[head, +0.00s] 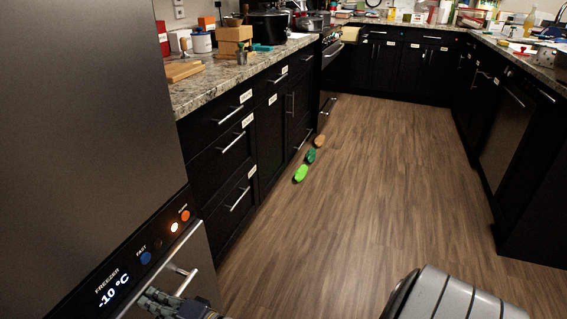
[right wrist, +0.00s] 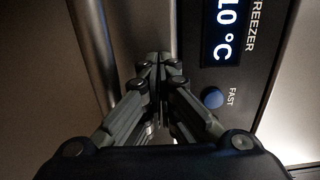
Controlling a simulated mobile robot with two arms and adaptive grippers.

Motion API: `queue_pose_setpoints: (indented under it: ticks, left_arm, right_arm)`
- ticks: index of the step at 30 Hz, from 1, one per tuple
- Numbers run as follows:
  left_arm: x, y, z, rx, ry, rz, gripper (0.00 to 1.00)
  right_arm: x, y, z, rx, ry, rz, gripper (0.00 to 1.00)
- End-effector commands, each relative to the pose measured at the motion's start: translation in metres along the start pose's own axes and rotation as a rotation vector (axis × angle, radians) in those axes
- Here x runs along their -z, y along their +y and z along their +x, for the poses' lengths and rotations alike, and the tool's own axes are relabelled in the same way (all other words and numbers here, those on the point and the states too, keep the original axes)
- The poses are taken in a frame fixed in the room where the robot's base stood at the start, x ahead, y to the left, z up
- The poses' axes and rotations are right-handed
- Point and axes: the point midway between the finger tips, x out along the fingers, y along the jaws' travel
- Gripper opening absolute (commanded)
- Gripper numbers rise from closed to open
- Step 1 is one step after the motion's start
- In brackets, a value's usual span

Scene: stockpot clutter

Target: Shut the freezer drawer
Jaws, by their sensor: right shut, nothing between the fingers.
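The freezer drawer (head: 203,262) is at the lower left of the head view, a grey metal front with a bar handle (head: 182,271). It sits below the dark control panel (head: 140,258), which reads -10 °C. How far the drawer stands out is hard to tell. My right gripper (head: 150,298) is at the drawer front, beside the handle. In the right wrist view its fingertips (right wrist: 158,62) are together and empty, between the handle bar (right wrist: 92,55) and the panel (right wrist: 232,75). Whether they touch the front is unclear. My left gripper is out of view.
The tall fridge front (head: 85,110) rises above the panel. Black cabinets (head: 228,150) and a cluttered granite counter (head: 215,80) run along the left. A green item (head: 301,174) and two others lie on the floor beside them. The floor (head: 375,190) in the middle is clear.

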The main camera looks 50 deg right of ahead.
Motion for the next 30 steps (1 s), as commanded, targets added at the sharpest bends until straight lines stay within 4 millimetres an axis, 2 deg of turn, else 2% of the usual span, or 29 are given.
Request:
queue_pose_setpoints:
  ticks: [3,9,30]
  left_arm:
    - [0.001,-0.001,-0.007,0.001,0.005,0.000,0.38]
    - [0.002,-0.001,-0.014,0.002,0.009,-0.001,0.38]
    - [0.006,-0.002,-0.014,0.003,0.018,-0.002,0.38]
  right_arm:
    - [0.000,0.000,0.012,0.002,0.001,0.001,0.00]
    - [0.000,0.000,0.021,0.001,0.000,0.001,0.00]
    - [-0.004,-0.004,0.022,0.007,0.001,0.001,0.00]
